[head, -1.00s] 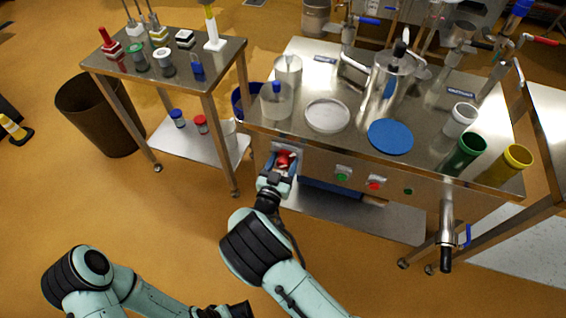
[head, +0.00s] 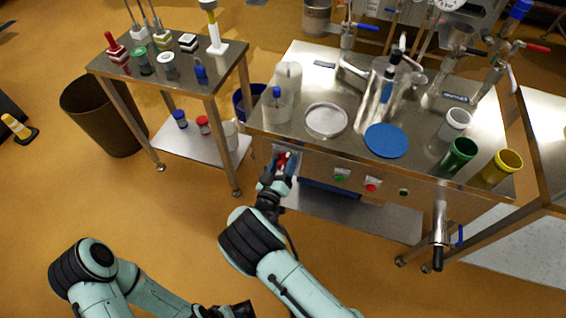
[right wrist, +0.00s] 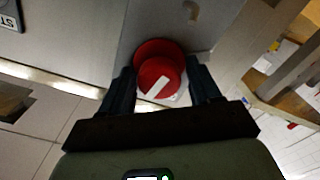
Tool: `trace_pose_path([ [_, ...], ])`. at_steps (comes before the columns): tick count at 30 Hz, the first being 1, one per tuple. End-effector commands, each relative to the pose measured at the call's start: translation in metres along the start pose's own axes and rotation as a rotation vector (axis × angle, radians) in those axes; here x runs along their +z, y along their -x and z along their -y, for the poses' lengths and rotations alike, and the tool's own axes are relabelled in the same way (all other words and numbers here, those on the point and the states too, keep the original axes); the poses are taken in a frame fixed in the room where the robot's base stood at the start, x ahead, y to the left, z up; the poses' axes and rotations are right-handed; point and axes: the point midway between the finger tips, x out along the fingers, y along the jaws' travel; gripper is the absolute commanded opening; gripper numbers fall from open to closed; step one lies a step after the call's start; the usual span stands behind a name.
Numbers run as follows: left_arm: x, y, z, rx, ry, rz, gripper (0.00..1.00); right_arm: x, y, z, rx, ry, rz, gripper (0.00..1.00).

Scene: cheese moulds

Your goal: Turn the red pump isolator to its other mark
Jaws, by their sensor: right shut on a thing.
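The red pump isolator (head: 284,159) is a round red knob on the front panel of the steel bench, at its left end. In the right wrist view the knob (right wrist: 152,70) carries a white bar, which slants up to the right. My right gripper (head: 276,174) reaches the panel from below and is shut on the knob, with one dark finger on each side of it. The fingers partly hide the knob in the head view. My left arm's dark end (head: 238,310) is low at the picture's bottom edge, and its jaws cannot be made out.
Green (head: 340,176) and red (head: 372,185) buttons sit on the panel right of the knob. A steel valve handle (head: 438,225) juts from the bench's right front. A side table (head: 213,75) stands left. The floor before the bench is open.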

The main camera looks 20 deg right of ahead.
Motion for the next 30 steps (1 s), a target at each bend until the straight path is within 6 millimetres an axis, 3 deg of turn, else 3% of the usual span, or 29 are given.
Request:
trace_pose_path([
  [21,0.011,0.019,-0.003,-0.007,0.003,0.034,0.43,0.001,0.001,0.003,-0.002,0.675,0.001,0.32],
  [30,0.014,0.023,-0.003,-0.009,0.004,0.041,0.43,0.003,0.001,0.003,-0.002,0.886,0.002,0.32],
])
